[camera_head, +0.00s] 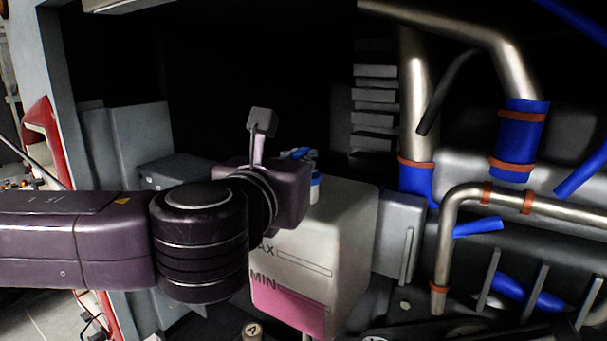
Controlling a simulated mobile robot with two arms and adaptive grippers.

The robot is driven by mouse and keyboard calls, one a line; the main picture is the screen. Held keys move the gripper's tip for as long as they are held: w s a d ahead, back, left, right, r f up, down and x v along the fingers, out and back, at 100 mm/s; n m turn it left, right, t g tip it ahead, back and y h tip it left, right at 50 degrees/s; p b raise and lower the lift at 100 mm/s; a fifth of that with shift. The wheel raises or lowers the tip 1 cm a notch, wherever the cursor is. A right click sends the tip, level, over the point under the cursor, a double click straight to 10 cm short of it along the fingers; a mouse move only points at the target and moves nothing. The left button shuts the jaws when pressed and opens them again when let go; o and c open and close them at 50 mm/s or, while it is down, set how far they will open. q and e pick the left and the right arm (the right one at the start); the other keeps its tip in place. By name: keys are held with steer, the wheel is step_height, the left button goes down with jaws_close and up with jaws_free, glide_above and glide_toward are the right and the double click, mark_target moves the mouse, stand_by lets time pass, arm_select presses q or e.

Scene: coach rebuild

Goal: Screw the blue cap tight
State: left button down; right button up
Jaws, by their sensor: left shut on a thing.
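The blue cap (300,154) sits at the top of a white reservoir tank (345,245), and only part of it shows behind my left gripper. The tank has MAX and MIN marks and pink fluid near the MIN line. My left arm comes in from the left, and my left gripper (297,165) is at the cap, shut on it. The wrist hides most of the fingers and the tank's upper left side. The exact finger contact is hidden. My right gripper does not show.
Metal pipes (510,75) with blue hoses (522,135) and orange clamps stand on the right. A grey box (403,235) is beside the tank. A grey frame post (75,90) and red part (45,130) are at the left. The upper middle is dark.

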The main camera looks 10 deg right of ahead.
arm_select(q)
steer(key=shift+a+m+g+h+p, duration=0.15)
steer(key=shift+m+g+h+p, duration=0.85)
steer(key=shift+m+h+p, duration=0.35)
steer(key=shift+w+m+g+h+p, duration=0.1)
steer(key=shift+m+g+h+p, duration=1.5)
steer(key=shift+p, duration=0.75)
steer(key=shift+f+g+h, duration=0.1)
steer(key=shift+g+h, duration=0.15)
steer(key=shift+g, duration=0.25)
